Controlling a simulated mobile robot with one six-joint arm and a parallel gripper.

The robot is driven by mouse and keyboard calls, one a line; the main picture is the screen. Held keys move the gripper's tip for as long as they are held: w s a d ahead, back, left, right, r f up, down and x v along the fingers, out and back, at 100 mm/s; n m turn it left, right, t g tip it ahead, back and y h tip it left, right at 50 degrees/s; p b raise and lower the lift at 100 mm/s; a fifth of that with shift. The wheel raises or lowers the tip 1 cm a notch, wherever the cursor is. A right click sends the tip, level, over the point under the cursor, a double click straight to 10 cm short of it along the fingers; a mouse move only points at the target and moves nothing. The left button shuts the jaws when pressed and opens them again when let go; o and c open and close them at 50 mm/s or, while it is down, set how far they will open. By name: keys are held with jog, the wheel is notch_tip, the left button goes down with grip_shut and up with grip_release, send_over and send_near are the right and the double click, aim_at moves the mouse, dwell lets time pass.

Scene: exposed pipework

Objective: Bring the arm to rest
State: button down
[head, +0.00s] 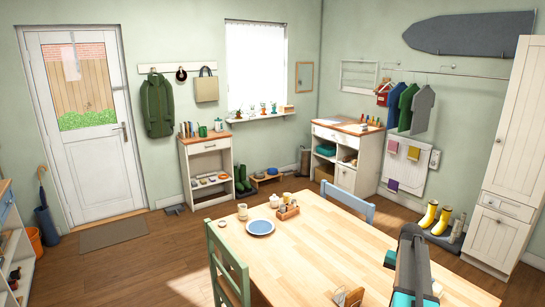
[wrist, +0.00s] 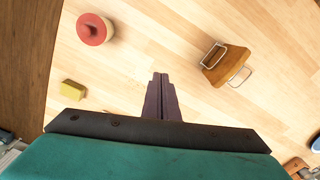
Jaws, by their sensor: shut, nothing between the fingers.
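My gripper (wrist: 162,80) shows in the wrist view with its two dark fingers together and nothing between them. It points down over the pale wooden table (wrist: 130,60), apart from the things lying there. In the head view my arm (head: 411,262) reaches over the right part of the table (head: 310,245); I cannot make out the fingers there.
The wrist view shows a red round pot (wrist: 95,29), a yellow block (wrist: 73,90) and a wooden holder with wire loops (wrist: 226,65). A blue plate (head: 260,227) lies farther back. Chairs (head: 229,265) (head: 348,202) stand at the table; floor is open at left.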

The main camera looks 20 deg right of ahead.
jog(key=w+a+f+n, duration=0.1)
jog(key=a+f, duration=0.1)
jog(key=a, duration=0.6)
jog(key=w+a+f+n, duration=0.1)
jog(key=a+f+n, duration=0.1)
jog(key=a, duration=0.7)
jog(key=w+a+f+n, duration=0.1)
jog(key=w+a+f, duration=0.1)
jog(key=a, duration=0.6)
jog(key=shift+a+f+n, duration=0.2)
jog(key=shift+f, duration=0.25)
jog(key=shift+a+f+n, duration=0.15)
jog(key=shift+f+n, duration=0.05)
jog(key=shift+f, duration=0.25)
jog(key=s+a+f+n, duration=0.3)
jog(key=a, duration=0.8)
jog(key=s+a+f+n, duration=0.2)
jog(key=s+a, duration=0.2)
jog(key=a, duration=0.8)
jog(key=s+f+g+b, duration=0.5)
jog(key=s+f+b, duration=0.5)
jog(key=s+f, duration=1.5)
notch_tip(320, 180, down, 4)
jog(key=shift+s+d+r+g, duration=0.2)
jog(key=shift+d+r+g, duration=0.05)
jog(key=shift+g, duration=0.15)
